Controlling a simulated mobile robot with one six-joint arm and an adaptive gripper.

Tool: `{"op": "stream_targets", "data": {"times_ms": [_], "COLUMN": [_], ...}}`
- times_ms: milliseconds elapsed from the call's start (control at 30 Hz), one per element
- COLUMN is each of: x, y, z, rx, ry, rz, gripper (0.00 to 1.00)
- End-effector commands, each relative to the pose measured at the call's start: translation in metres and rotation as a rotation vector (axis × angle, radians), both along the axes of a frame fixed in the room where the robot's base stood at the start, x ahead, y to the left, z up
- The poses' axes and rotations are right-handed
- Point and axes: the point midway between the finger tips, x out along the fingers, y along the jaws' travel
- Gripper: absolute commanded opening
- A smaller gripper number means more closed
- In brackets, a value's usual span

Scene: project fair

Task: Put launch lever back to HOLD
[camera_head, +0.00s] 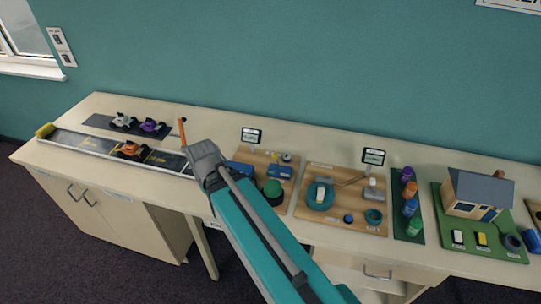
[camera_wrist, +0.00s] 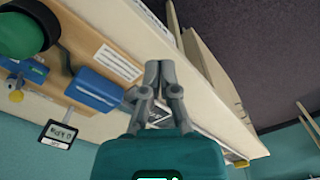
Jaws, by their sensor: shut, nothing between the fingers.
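The launch lever (camera_head: 182,131) is a thin orange stick standing up, tilted slightly, at the right end of the car track (camera_head: 88,146). Its base is hidden behind my gripper, and I cannot read a HOLD mark. My gripper (camera_head: 192,153) is at the track's right end, close to the lever; I cannot tell whether they touch. In the wrist view my gripper (camera_wrist: 160,68) has its fingers together with nothing between them. The lever does not show there; part of the track (camera_wrist: 205,118) shows behind the gripper.
An orange car (camera_head: 131,150) sits on the track; white and purple cars stand on a dark mat (camera_head: 100,121) behind. A yellow block (camera_head: 45,130) is at the track's left end. Right of my gripper is a wooden board (camera_head: 288,197) with blue parts and a green dome (camera_head: 272,187).

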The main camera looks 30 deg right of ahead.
Motion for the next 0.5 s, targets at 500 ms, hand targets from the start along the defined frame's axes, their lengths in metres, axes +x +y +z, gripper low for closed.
{"op": "stream_targets", "data": {"times_ms": [500], "x": [0.071], "y": [-0.077], "z": [0.005], "rx": [0.028], "ry": [-0.002], "rz": [0.276], "gripper": [0.0]}}
